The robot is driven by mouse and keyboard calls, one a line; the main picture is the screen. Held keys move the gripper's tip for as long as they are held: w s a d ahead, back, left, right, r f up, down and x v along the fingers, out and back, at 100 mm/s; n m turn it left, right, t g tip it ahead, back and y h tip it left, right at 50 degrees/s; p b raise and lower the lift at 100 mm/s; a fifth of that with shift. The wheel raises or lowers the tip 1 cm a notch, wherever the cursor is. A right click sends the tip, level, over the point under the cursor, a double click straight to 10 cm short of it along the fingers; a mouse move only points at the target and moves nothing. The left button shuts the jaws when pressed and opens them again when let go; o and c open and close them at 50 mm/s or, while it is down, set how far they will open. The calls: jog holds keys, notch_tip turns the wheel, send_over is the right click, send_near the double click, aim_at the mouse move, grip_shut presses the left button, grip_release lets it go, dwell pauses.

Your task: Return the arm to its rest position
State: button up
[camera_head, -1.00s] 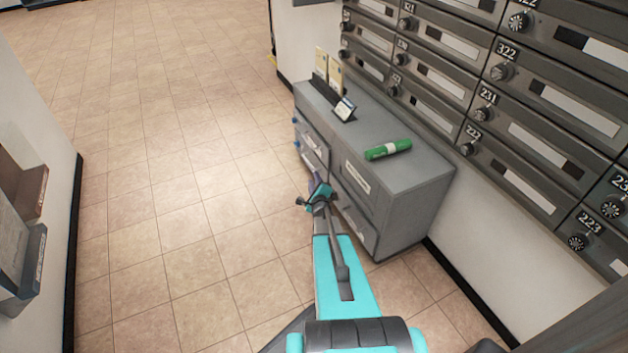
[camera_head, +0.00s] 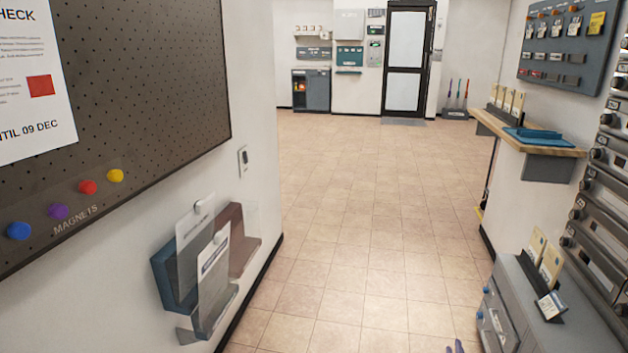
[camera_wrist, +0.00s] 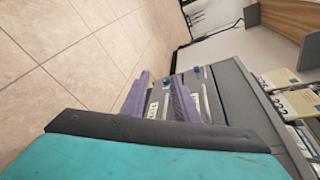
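My gripper (camera_wrist: 160,102) shows in the wrist view with its two purple fingers apart and nothing held between them. A drawer front with a white label shows through the gap. In the head view only the purple fingertips of my gripper (camera_head: 455,347) show at the bottom edge. The rest of my arm is out of that view. The grey cabinet (camera_head: 508,290) stands just right of the fingertips in the head view. In the wrist view the cabinet (camera_wrist: 233,88) lies beyond and right of the fingers; I cannot tell the exact gap.
Mailboxes (camera_head: 603,230) line the right wall. A wooden shelf (camera_head: 490,125) juts out beyond the cabinet. A pegboard (camera_head: 150,80) and wall-mounted document holders (camera_head: 175,280) are on the left wall. The tiled floor (camera_head: 370,220) between is clear up to a dark-framed door (camera_head: 407,60).

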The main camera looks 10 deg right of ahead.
jog(key=w+a+r+n+y+p, duration=0.15)
jog(key=a+r+p, duration=0.3)
jog(key=a, duration=0.65)
jog(key=s+a+r+n+g+y+p, duration=0.1)
jog(key=s+a+n+g+p, duration=0.2)
jog(key=a, duration=0.4)
jog(key=s+a+n+g+y+p, duration=0.1)
jog(key=s+a+n+y+p, duration=0.15)
jog(key=a+p, duration=0.35)
jog(key=s+a+r+n+g+y+p, duration=0.1)
jog(key=s+a+n+g+p, duration=0.15)
jog(key=a, duration=0.55)
jog(key=s+a+r+n+g+p, duration=0.1)
jog(key=s+a+n+g+p, duration=0.1)
jog(key=s+n, duration=0.4)
jog(key=s+a+r+n+g+p, duration=0.1)
jog(key=s+a+n+g, duration=0.3)
jog(key=s, duration=1.3)
jog(key=s+a+r+n+g+y+p, duration=0.1)
jog(key=s+a+r+n+g+p, duration=0.1)
jog(key=s+n+g, duration=0.4)
jog(key=s+r+n, duration=0.1)
jog(key=s+n, duration=0.3)
jog(key=s, duration=0.2)
jog(key=shift+a+p, duration=0.3)
jog(key=shift+a, duration=0.1)
jog(key=shift+n+g, duration=0.25)
